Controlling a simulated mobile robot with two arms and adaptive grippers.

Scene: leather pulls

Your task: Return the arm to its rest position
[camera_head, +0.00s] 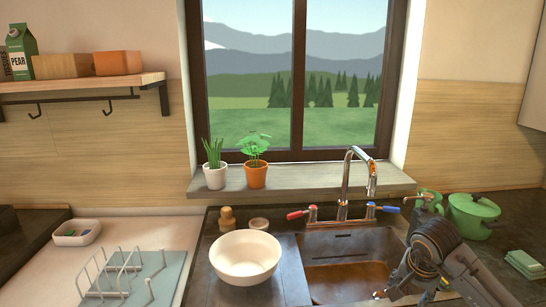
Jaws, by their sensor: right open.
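My right arm reaches in at the lower right, dark grey with a black ribbed joint. Its gripper (404,284) is open, over the right side of the sink, and nothing shows between its fingers. Its lower part is cut off by the picture's bottom edge. My left arm and gripper do not show.
A white bowl (245,257) stands left of the metal sink (345,280). The tall faucet (347,185) rises behind the sink. A green pot (473,213) and green cloths (524,263) lie to the right. A white dish rack (125,275) is at the lower left.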

